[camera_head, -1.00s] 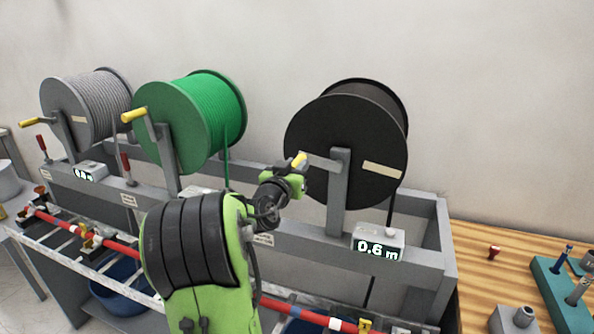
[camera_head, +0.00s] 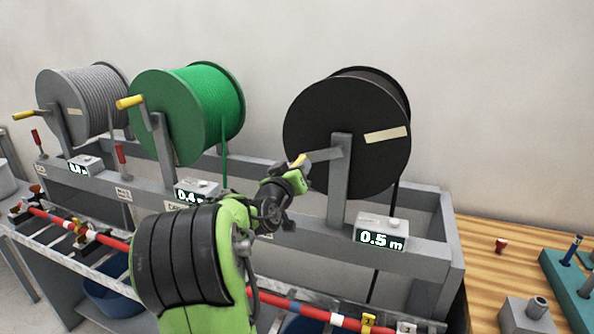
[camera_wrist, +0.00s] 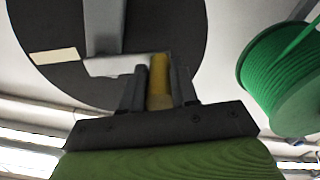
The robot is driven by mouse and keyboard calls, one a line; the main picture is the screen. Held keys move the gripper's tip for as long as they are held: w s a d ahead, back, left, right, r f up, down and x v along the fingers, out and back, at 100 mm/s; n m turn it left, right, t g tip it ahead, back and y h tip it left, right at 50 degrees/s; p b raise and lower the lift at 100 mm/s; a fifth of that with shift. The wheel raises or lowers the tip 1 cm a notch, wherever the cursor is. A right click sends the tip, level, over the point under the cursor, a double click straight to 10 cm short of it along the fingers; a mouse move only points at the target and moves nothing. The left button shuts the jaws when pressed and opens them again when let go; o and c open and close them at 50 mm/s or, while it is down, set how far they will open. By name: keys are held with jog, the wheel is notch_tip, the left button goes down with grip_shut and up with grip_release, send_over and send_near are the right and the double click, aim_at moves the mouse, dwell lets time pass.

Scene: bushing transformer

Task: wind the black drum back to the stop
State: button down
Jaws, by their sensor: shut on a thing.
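The black drum (camera_head: 358,110) hangs on a grey upright (camera_head: 340,180) at the right of the cable rack. A pale label (camera_head: 387,134) is on its face, upper right of the hub. Its crank arm (camera_head: 322,155) points left and slightly down from the hub. My gripper (camera_head: 299,165) is at the arm's outer end, with the yellow crank handle (camera_wrist: 159,82) between its fingers (camera_wrist: 160,95) in the wrist view. The fingers are shut on the handle. The counter (camera_head: 381,237) below the drum reads 0.5 m. No stop can be made out.
The green drum (camera_head: 186,112) and the grey drum (camera_head: 82,100) stand to the left, each with a yellow crank. The green drum's counter (camera_head: 197,190) reads 0.4 m. A wooden bench (camera_head: 490,265) with fittings lies at the right.

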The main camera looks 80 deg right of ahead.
jog(key=shift+f, duration=0.2)
jog(key=c, duration=0.9)
grip_release()
jog(key=shift+r, duration=0.15)
jog(key=shift+o, duration=0.2)
jog(key=shift+a, duration=0.15)
jog(key=w+a+b, duration=0.1)
jog(key=a+b, duration=0.2)
jog(key=a, duration=1.2)
jog(key=shift+w+a, duration=0.2)
jog(key=shift+a, duration=0.05)
